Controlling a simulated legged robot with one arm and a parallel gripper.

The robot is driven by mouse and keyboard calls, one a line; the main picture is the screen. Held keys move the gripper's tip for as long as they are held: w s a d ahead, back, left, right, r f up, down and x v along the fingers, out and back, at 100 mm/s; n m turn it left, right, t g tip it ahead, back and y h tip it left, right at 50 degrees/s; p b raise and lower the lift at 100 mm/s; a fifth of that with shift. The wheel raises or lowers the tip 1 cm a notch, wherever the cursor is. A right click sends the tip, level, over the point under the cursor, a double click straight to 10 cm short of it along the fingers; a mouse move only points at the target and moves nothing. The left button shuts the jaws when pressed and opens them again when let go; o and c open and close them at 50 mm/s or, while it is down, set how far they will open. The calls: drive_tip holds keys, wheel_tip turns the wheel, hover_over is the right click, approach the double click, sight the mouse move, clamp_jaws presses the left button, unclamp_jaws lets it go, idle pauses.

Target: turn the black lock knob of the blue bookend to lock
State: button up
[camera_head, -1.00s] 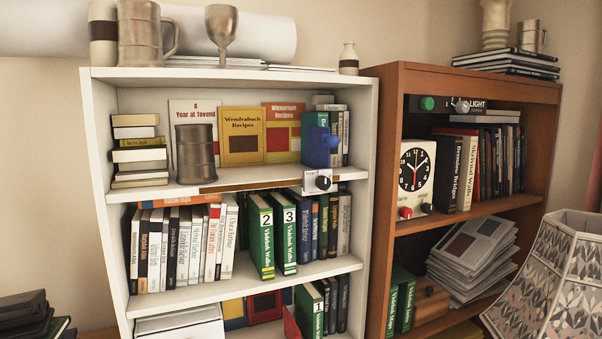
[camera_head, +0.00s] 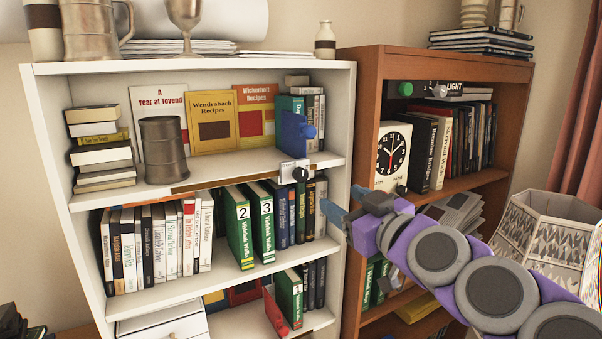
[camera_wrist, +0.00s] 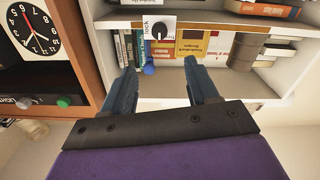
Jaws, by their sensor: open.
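The blue bookend (camera_head: 293,135) stands at the right end of the white bookcase's upper shelf, beside books. The black lock knob (camera_head: 298,174) sits on a small white plate at that shelf's front edge, below the bookend. In the wrist view, turned upside down, the knob (camera_wrist: 160,31) is beyond the fingertips on a plate marked "lock"; the bookend's blue knob (camera_wrist: 149,66) shows between the fingers. My gripper (camera_head: 344,204) is open and empty, apart from the black knob, to its lower right in the head view. Its two blue fingers also show in the wrist view (camera_wrist: 159,68).
The brown bookcase (camera_head: 435,60) stands right of the white one, holding a clock (camera_head: 391,152). A metal mug (camera_head: 163,150) stands on the upper shelf. A patterned lampshade (camera_head: 545,235) is at the right. Green books (camera_head: 238,228) fill part of the shelf below.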

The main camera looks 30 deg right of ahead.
sight(303, 176)
drive_tip(key=w+p, duration=0.2)
drive_tip(key=w, duration=0.5)
drive_tip(key=w+p, duration=0.1)
drive_tip(key=w, duration=0.7)
drive_tip(key=shift+w+a+f+p, duration=0.1)
drive_tip(key=shift+w+a+p, duration=0.1)
drive_tip(key=shift+w+p, duration=0.15)
drive_tip(key=c, duration=1)
